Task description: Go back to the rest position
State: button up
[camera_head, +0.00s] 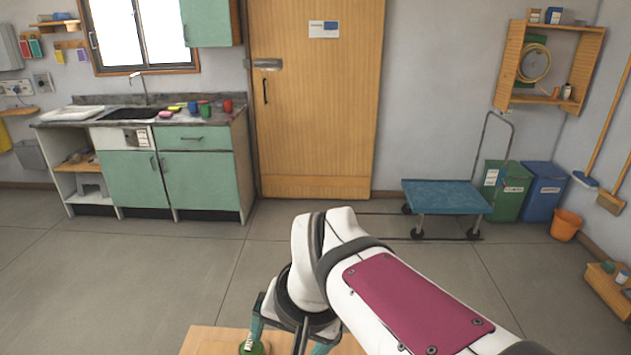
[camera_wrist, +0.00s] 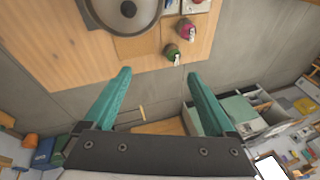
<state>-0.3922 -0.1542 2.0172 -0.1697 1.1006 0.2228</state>
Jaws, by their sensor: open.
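My gripper (camera_head: 288,338) hangs at the bottom of the head view, over the near wooden table (camera_head: 205,340). In the wrist view my gripper (camera_wrist: 157,76) has its two teal fingers wide apart with nothing between them. A round grey pan-like vessel with a dark knob (camera_wrist: 127,10) stands on the table at the top of the wrist view. Beside it are a pink jar (camera_wrist: 186,28) and a green jar (camera_wrist: 172,52). The fingers look apart from both jars. Most of the table is hidden below the head view.
Beyond the table, the floor (camera_head: 130,270) is open. A blue cart (camera_head: 445,195), a green bin (camera_head: 508,190), a blue bin (camera_head: 544,190) and an orange bucket (camera_head: 566,225) stand at the right. A sink counter (camera_head: 190,165) stands at the back left beside a wooden door (camera_head: 315,120).

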jog(key=s+d+m+t, duration=0.2)
jog(key=s+d+t, duration=0.2)
jog(key=s+d, duration=0.5)
jog(key=s+d+f+m+g, duration=0.1)
jog(key=s+d+f+g, duration=0.1)
jog(key=s+f+g, duration=0.5)
jog(key=shift+s+d+f+h, duration=0.3)
jog(key=shift+s+f+h, duration=0.15)
jog(key=shift+s, duration=0.2)
